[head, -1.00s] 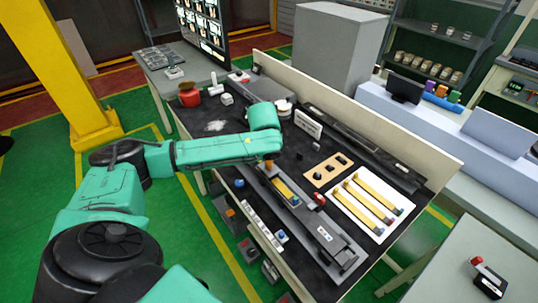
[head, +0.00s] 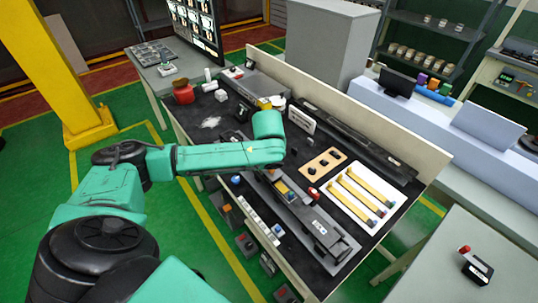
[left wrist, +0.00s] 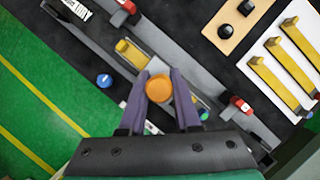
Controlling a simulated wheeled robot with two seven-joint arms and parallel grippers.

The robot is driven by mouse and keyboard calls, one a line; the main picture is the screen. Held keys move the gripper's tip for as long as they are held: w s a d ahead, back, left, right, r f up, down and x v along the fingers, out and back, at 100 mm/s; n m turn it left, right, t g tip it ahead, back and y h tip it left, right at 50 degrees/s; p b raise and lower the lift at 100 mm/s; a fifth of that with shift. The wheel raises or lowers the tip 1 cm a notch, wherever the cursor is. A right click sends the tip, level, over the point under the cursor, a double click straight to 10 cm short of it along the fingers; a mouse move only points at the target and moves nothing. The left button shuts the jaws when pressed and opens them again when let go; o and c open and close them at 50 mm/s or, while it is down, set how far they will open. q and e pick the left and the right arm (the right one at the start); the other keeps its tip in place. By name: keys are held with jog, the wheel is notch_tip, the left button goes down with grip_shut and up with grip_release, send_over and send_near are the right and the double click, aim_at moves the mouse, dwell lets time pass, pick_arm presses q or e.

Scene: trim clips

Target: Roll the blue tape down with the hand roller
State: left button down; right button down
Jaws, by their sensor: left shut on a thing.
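The hand roller shows as a round orange handle top (left wrist: 158,88) in the left wrist view. My left gripper (left wrist: 165,80) is shut on it, one dark finger on each side. In the head view my left gripper (head: 273,174) is over the long grey fixture (head: 318,232) on the bench, mostly hidden by its own arm. A yellow piece (left wrist: 132,53) lies in the fixture's channel beside the roller; part of it shows in the head view (head: 285,188). The roller's lower end is hidden, and I cannot clearly make out the blue tape. My right gripper is not in view.
Red clamps (left wrist: 241,104) stand along the fixture. A blue knob (left wrist: 104,80) sits at the bench's near side. A white tray (head: 340,204) with yellow strips and a tan board (head: 314,173) with black parts lie to the right. A low wall backs the bench.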

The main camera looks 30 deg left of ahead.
pick_arm(q)
jog(key=shift+s+d+f+p, duration=0.1)
jog(key=shift+s+d+p, duration=0.25)
jog(key=shift+d, duration=0.45)
jog(key=shift+s+d+f+p, duration=0.1)
jog(key=shift+s+d+p, duration=0.25)
jog(key=shift+d, duration=0.5)
jog(key=shift+s+d+f+p, duration=0.1)
jog(key=shift+s+d+p, duration=0.25)
jog(key=shift+d, duration=0.45)
notch_tip(320, 180, up, 8)
jog(key=p, duration=0.1)
jog(key=shift+w+a+r, duration=0.15)
jog(key=shift+w+r, duration=0.05)
jog(key=shift+w, duration=0.2)
jog(key=shift+f, duration=0.1)
